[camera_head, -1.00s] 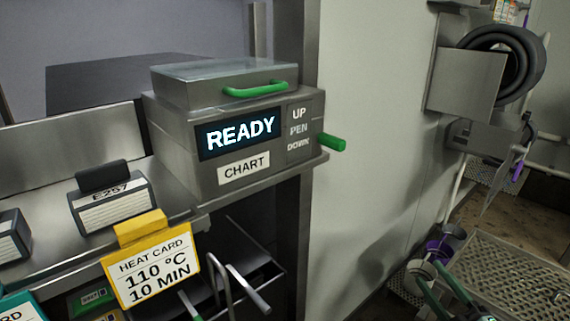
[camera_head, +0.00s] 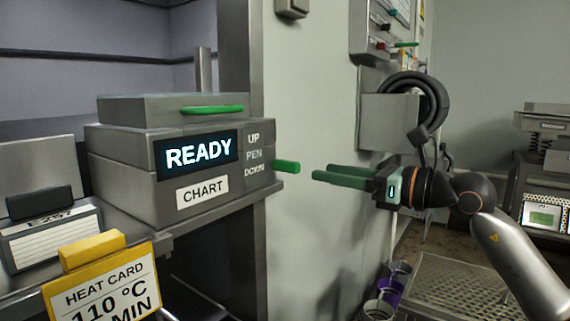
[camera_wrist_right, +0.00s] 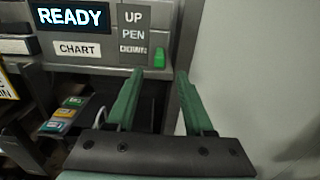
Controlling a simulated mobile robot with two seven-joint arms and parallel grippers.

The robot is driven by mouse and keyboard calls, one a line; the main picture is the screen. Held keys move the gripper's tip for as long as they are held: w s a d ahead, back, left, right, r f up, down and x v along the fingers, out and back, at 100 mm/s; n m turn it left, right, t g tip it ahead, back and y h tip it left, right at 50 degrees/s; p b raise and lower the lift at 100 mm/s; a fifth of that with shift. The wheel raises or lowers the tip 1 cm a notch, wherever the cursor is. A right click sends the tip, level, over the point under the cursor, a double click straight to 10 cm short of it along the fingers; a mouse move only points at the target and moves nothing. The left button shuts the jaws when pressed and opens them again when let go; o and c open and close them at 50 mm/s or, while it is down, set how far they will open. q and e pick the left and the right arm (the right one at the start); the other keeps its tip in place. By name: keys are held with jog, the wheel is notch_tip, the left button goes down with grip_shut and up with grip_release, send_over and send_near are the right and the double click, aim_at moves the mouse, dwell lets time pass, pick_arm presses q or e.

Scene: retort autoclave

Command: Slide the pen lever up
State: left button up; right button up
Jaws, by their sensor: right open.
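The chart recorder (camera_head: 120,155) is a grey box with a lit READY display (camera_head: 198,153). Its pen lever (camera_head: 286,167) is a green knob sticking out at the right side, level with the DOWN label. The lever also shows in the right wrist view (camera_wrist_right: 159,58), beside DOWN. My right gripper (camera_head: 322,172) is open and empty, its green fingers pointing left at the lever with a small gap between. In the right wrist view the fingertips (camera_wrist_right: 159,74) lie below and either side of the lever, apart from it. My left gripper is not in view.
A yellow heat card (camera_head: 103,288) and a label block (camera_head: 50,235) stand left of the recorder's front. A wall panel (camera_head: 384,30) and a black hose coil (camera_head: 425,100) are behind my right arm. A perforated tray (camera_head: 450,285) lies low at right.

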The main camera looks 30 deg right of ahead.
aim_at(299, 165)
jog(key=p+x, duration=0.1)
jog(key=x, duration=0.1)
jog(key=p+x, duration=0.1)
jog(key=x, duration=0.1)
jog(key=p+x, duration=0.1)
jog(key=shift+w+a+r+p, duration=0.15)
jog(key=shift+w+r+p, duration=0.15)
jog(key=shift+w, duration=0.1)
jog(key=p+x, duration=0.1)
jog(key=x, duration=0.1)
jog(key=shift+w+a+f, duration=0.1)
jog(key=shift+w+a, duration=0.05)
jog(key=shift+w, duration=0.15)
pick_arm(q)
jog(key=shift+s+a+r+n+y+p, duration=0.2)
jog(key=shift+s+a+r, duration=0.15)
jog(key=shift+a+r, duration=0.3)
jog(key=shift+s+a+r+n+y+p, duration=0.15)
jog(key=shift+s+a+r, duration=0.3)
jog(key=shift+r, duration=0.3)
pick_arm(e)
jog(key=shift+w+a+f, duration=0.2)
jog(key=shift+w+a, duration=0.05)
jog(key=shift+w, duration=0.35)
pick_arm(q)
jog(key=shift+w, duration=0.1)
